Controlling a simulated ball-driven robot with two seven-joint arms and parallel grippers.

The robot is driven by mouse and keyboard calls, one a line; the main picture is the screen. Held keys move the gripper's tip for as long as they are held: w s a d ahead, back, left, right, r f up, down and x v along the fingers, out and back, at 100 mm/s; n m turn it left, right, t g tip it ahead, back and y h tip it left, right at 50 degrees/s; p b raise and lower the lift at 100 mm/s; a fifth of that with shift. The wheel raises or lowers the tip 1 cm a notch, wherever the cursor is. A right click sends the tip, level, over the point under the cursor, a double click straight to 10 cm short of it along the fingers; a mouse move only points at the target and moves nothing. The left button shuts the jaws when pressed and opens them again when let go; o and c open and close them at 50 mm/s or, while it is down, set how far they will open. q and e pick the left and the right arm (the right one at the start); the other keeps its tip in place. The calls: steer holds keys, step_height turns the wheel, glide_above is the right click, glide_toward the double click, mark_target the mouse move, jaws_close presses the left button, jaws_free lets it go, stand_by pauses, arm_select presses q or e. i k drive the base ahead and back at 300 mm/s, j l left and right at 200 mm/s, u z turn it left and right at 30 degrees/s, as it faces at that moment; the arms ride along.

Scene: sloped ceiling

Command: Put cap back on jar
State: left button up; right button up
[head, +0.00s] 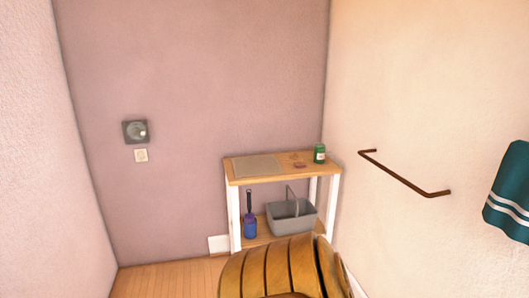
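A small green jar (319,154) with a pale label stands upright at the right end of a wooden shelf top (240,178). It is too small here to tell whether its mouth is open or covered. A flat reddish thing (300,165) lies left of the jar, a little nearer the front edge. A small tan thing (294,156) lies behind it, hard to tell from the wood. I cannot tell which of these, if either, is the cap. Neither of my grippers is in view.
A grey-beige mat (256,167) covers the shelf top's left part. Below stand a grey handled basket (290,218) and a blue container (250,227). A brown rail (405,174) and teal towel (508,190) are on the right wall. Floor (170,280) at left is clear.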

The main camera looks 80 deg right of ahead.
mark_target(320, 148)
steer(key=z, duration=3.2)
steer(key=i+j+z, duration=0.2)
steer(key=i, duration=0.35)
steer(key=i+j+z, duration=0.2)
steer(key=i, duration=0.4)
steer(key=i+j+z, duration=0.2)
steer(key=i, duration=0.3)
steer(key=i+j+z, duration=0.2)
steer(key=i+j, duration=0.3)
